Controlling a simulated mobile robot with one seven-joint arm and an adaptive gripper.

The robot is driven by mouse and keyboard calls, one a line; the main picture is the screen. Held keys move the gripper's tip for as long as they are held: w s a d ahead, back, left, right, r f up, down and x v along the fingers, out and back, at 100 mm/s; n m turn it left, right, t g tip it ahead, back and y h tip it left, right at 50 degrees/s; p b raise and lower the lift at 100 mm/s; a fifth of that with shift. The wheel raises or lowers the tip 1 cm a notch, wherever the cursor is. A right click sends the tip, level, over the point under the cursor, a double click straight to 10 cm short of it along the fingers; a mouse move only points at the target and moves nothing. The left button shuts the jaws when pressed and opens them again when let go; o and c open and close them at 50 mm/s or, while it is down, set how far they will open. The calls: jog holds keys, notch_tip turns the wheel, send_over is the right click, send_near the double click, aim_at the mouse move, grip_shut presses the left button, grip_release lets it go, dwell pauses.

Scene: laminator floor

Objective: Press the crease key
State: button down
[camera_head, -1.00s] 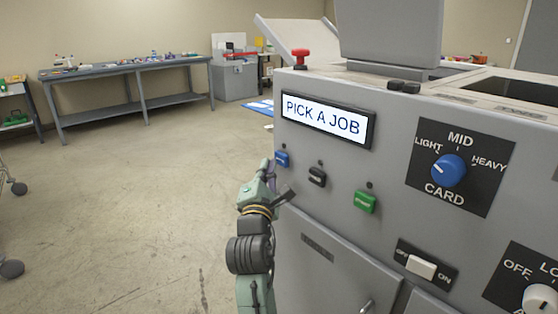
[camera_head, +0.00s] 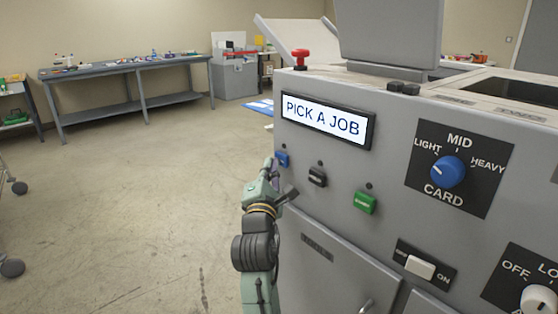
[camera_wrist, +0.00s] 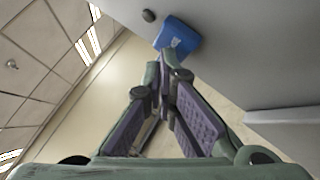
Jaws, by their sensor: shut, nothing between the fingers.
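The machine's front panel carries a row of a blue key (camera_head: 282,159), a black key (camera_head: 317,177) and a green key (camera_head: 365,203). Their small labels are too small to read, so I cannot tell which is the crease key. My gripper (camera_head: 269,165) is shut and empty, just left of the blue key. In the wrist view the gripper's fingertips (camera_wrist: 166,58) meet right at the near edge of the blue key (camera_wrist: 178,37). I cannot tell whether they touch it. The display (camera_head: 323,118) above reads "PICK A JOB".
A card dial (camera_head: 448,171), a white rocker switch (camera_head: 421,267) and another knob (camera_head: 540,299) sit to the right on the panel. A red mushroom button (camera_head: 301,58) stands on top. A workbench (camera_head: 130,72) stands far back; the floor at left is open.

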jog(key=shift+w+d, duration=0.15)
jog(key=shift+d, duration=0.05)
dwell(0.4)
jog(key=shift+s+a, duration=0.45)
jog(key=shift+a, duration=0.15)
jog(key=s+a, duration=0.3)
jog(key=a, duration=0.2)
jog(key=shift+s+p, duration=0.25)
jog(key=shift+p, duration=0.1)
